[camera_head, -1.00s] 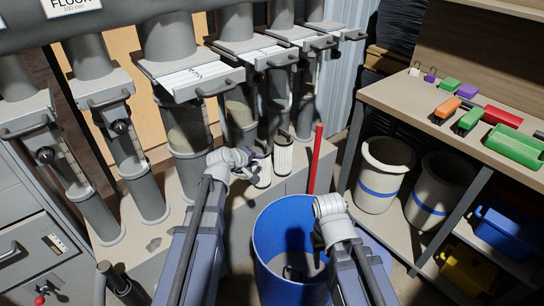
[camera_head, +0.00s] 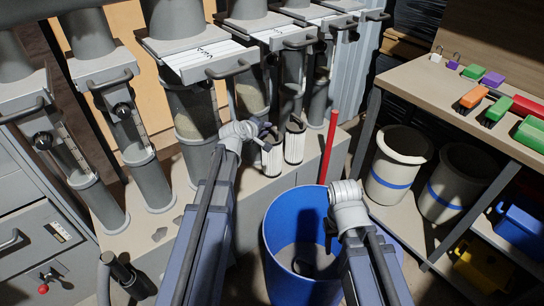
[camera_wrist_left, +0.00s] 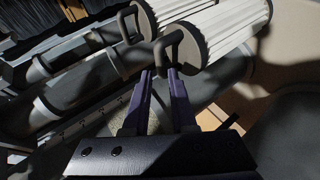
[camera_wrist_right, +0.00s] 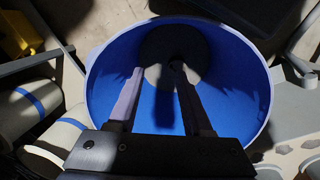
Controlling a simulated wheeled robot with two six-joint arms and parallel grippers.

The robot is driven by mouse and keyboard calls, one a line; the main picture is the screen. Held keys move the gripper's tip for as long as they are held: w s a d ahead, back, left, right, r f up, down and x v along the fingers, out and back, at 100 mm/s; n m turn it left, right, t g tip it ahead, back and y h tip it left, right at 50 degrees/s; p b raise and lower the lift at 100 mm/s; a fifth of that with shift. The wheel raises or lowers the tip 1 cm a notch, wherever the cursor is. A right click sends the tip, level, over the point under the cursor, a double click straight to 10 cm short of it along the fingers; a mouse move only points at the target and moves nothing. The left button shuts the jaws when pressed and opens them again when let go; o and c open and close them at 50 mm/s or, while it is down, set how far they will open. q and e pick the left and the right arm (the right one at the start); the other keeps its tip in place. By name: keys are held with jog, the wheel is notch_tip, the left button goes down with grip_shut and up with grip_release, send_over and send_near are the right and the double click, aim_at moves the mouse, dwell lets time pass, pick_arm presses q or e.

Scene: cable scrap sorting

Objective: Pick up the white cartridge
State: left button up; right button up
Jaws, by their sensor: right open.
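Two white ribbed cartridges with dark caps and loop handles stand side by side on the grey ledge: a nearer one (camera_head: 272,160) and a farther one (camera_head: 295,145). In the left wrist view, the nearer cartridge (camera_wrist_left: 228,32) is just beyond the fingers, and the farther one (camera_wrist_left: 180,8) is beside it. My left gripper (camera_wrist_left: 160,73) has its fingertips at the nearer cartridge's handle; whether they touch it is unclear. My right gripper (camera_wrist_right: 157,70) is open and empty over the blue bin (camera_head: 312,205).
A red post (camera_head: 328,146) stands right of the cartridges. Grey pipes with open drawers (camera_head: 205,62) rise behind them. A workbench (camera_head: 430,78) with coloured blocks is at right, with two pale buckets (camera_head: 398,160) under it.

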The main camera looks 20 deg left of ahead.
aim_at(271, 129)
pick_arm(q)
jog(key=b+x, duration=0.1)
jog(key=x, duration=0.1)
jog(key=b+x, duration=0.1)
jog(key=x, duration=0.2)
jog(key=shift+s+d+f, duration=0.1)
jog(key=shift+d, duration=0.15)
jog(key=shift+s, duration=0.1)
grip_shut()
dwell(1.0)
